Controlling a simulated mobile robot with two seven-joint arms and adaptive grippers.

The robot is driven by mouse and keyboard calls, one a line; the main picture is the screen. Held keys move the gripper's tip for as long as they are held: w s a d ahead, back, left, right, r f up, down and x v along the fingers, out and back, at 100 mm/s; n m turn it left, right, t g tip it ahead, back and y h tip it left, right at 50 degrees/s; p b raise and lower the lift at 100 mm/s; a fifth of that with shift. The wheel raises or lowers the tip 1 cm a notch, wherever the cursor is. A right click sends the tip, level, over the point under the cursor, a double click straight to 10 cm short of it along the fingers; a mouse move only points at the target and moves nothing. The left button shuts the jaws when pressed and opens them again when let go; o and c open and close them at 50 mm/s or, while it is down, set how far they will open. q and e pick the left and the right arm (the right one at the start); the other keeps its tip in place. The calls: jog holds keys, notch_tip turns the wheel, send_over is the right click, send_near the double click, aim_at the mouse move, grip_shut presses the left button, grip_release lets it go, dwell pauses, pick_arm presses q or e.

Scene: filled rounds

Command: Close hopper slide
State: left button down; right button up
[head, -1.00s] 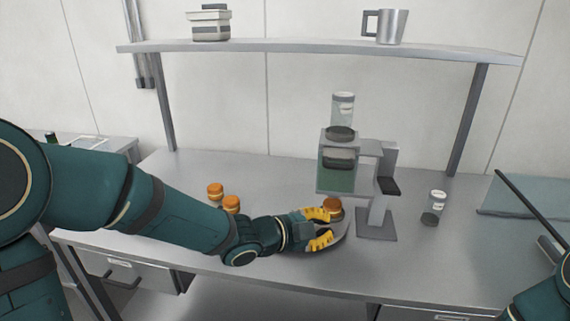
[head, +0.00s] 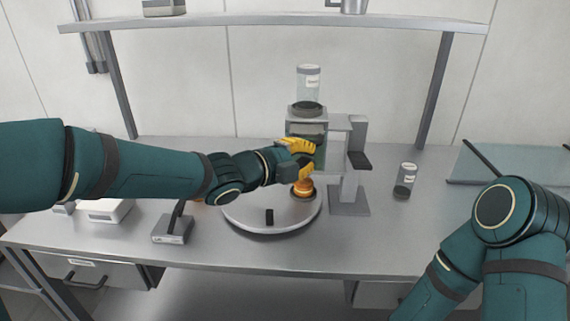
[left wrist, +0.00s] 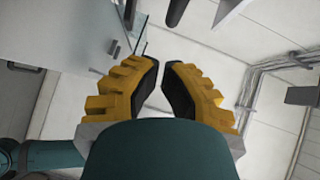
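The hopper (head: 307,116) is a grey and teal housing on a stand at the back middle, with a clear jar (head: 309,85) on top. A dark band crosses its front; I cannot tell for sure which part is the slide. My left gripper (head: 312,158) is in front of the hopper's lower body, hiding part of it; contact cannot be told. In the left wrist view its yellow fingers (left wrist: 162,64) have a narrow gap between the tips and nothing held. My right arm (head: 510,225) shows at the lower right; its gripper is out of frame.
A round turntable (head: 248,219) below my left gripper carries an orange-capped jar (head: 302,188). A dark plate (head: 359,161) juts from the stand. A small device (head: 173,228) sits at left. A shelf (head: 270,19) spans above.

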aim_at(306, 130)
pick_arm(q)
jog(key=shift+w+f, duration=0.25)
jog(key=shift+w, duration=0.75)
jog(key=shift+w+f, duration=0.2)
jog(key=shift+w, duration=0.75)
jog(key=shift+p, duration=0.3)
jog(key=w+p, duration=0.2)
jog(key=w, duration=0.3)
jog(key=shift+w+a, duration=0.1)
jog(key=shift+w, duration=0.3)
